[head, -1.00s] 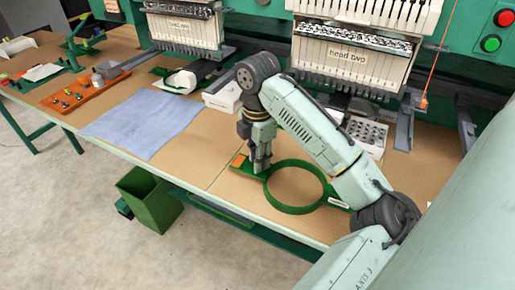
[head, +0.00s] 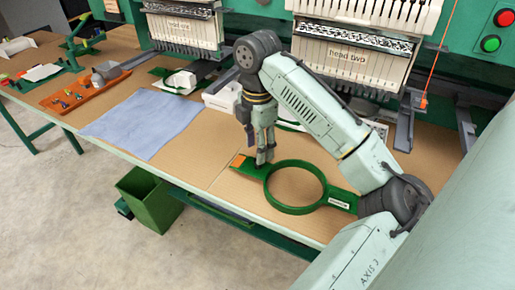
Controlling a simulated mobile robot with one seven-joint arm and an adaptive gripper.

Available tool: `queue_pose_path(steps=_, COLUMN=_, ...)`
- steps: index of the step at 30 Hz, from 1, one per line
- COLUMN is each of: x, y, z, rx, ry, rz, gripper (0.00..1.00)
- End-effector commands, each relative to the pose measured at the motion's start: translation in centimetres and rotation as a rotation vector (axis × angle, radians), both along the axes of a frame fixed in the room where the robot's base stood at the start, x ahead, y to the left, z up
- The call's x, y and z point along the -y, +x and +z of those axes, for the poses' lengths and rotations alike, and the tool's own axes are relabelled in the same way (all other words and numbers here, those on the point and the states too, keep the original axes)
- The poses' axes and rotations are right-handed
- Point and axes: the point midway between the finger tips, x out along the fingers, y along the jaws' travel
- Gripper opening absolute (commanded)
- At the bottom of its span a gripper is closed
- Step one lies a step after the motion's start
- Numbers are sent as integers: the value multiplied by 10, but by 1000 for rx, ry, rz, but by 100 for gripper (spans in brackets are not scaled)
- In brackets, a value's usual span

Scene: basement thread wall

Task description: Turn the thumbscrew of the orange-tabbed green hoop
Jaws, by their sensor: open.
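The green hoop (head: 277,201) lies flat on the brown table top in the head view. An orange tab (head: 238,161) marks its left end, and a green arm with a pale label (head: 340,203) extends from its right side. My gripper (head: 265,161) points down just above the hoop's left end, beside the orange tab. Its fingers are open, with a narrow gap between them. The thumbscrew cannot be made out; it may be hidden behind the fingers. I cannot tell whether the fingertips touch the hoop.
A blue cloth (head: 142,122) lies left of the hoop. An orange tray (head: 85,93) with small coloured pieces sits farther left. Machine heads marked "head two" (head: 350,58) overhang the back. A green bin (head: 150,200) stands below the front edge. The table between cloth and hoop is clear.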

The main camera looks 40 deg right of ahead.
Motion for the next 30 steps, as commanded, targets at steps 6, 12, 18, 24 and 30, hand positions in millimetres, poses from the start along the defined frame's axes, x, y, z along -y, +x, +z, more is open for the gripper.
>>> queue_pose_path(steps=6, x=0, y=0, z=47, rx=0, ry=-4, rz=-1, gripper=45)
queue_pose_path(steps=12, x=0, y=0, z=71, rx=0, ry=-1, rz=-1, gripper=45)
queue_pose_path(steps=18, x=0, y=0, z=77, rx=0, ry=0, rz=-1, gripper=45)
queue_pose_path(steps=24, x=0, y=0, z=76, rx=0, ry=1, rz=-1, gripper=45)
queue_pose_path(steps=30, x=0, y=0, z=76, rx=0, ry=0, rz=-1, gripper=45)
